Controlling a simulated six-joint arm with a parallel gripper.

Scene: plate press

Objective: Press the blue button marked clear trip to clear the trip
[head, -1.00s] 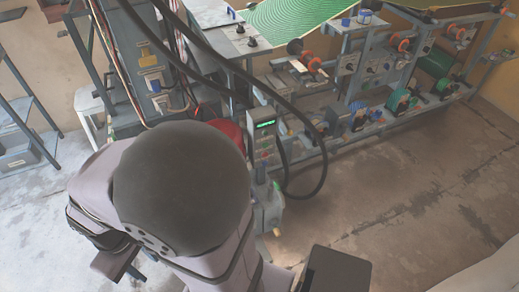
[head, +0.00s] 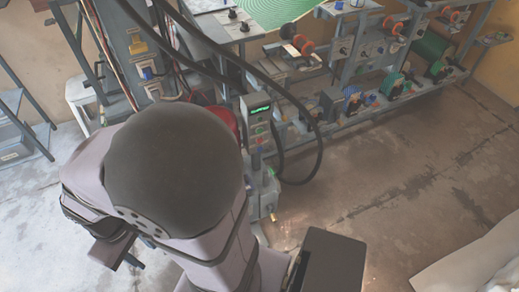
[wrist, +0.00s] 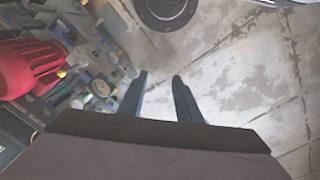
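A grey control box (head: 256,117) with a lit green display stands right of my arm in the head view. Small buttons show below its display, one green and one reddish, too small to read. A blue spot (head: 147,73) shows on the grey column at the upper left, below a yellow part; I cannot tell whether it is the clear trip button. In the wrist view, my gripper (wrist: 159,76) has its two dark fingers apart with nothing between them, over bare floor. My gripper does not show clearly in the head view.
Thick black hoses (head: 300,95) loop beside the control box. A red rounded thing (head: 222,118) stands behind my arm and also shows in the wrist view (wrist: 30,67). A rack (head: 400,70) with reels and motors runs along the back. Concrete floor (head: 400,190) is open at right.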

